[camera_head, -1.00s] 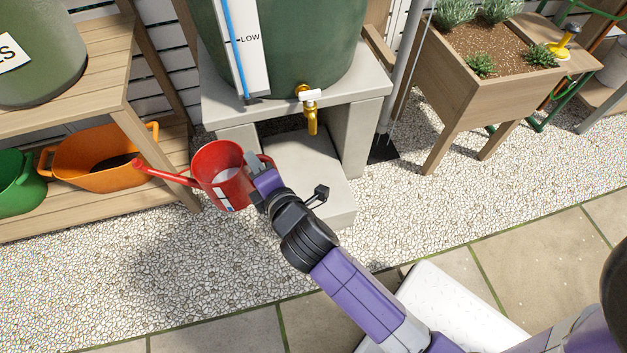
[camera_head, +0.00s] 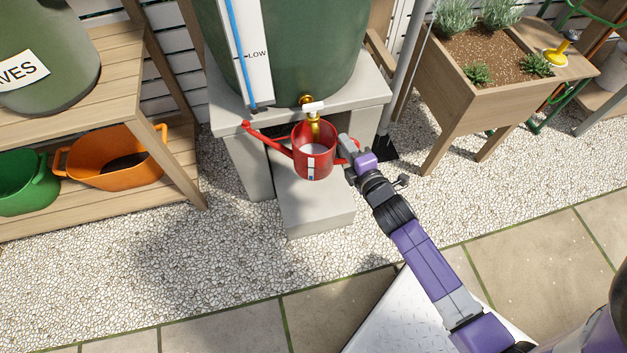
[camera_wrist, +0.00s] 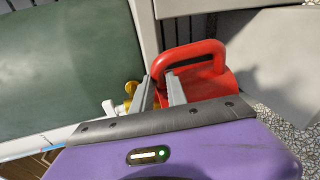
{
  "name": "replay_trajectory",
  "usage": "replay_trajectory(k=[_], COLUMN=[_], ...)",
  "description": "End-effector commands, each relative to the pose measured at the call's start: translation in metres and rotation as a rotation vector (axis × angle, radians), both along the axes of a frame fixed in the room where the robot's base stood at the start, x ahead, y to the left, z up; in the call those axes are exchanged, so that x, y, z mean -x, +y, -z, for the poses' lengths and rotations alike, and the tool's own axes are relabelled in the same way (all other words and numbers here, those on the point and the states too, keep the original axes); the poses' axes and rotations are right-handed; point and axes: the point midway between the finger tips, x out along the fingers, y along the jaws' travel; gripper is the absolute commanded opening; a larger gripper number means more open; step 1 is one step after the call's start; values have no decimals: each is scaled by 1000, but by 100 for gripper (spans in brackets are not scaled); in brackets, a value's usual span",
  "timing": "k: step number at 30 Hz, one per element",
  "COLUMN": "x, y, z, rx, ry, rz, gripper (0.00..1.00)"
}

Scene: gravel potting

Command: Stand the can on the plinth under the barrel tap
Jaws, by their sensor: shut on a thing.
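The red can (camera_head: 313,160), with a spout pointing left and a small label, is held in front of the brass barrel tap (camera_head: 313,122). My gripper (camera_head: 350,147) is shut on the can's handle at its right side. The wrist view shows the two fingers (camera_wrist: 161,95) at the red handle (camera_wrist: 190,55), with the can body partly hidden behind them. The can looks upright above the pale plinth (camera_head: 318,215). Its base hides the contact area, so I cannot tell whether it touches. The tap also shows in the wrist view (camera_wrist: 130,92).
The green barrel (camera_head: 310,50) stands on a concrete stand (camera_head: 243,110) whose legs flank the plinth. A wooden shelf with an orange tub (camera_head: 115,165) is at left. A wooden planter (camera_head: 455,90) is at right. Gravel in front is clear.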

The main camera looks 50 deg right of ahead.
Motion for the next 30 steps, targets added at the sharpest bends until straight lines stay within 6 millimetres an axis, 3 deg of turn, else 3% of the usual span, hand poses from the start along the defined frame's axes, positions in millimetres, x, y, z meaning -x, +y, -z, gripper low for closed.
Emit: replay_trajectory(k=[2, 21, 30], x=[-1, -2, -2], y=[-2, -3, -3], z=[4, 130, 151], rx=[0, 0, 2], ry=[-9, -9, -11], rz=[3, 5, 3], gripper=[0, 0, 0])
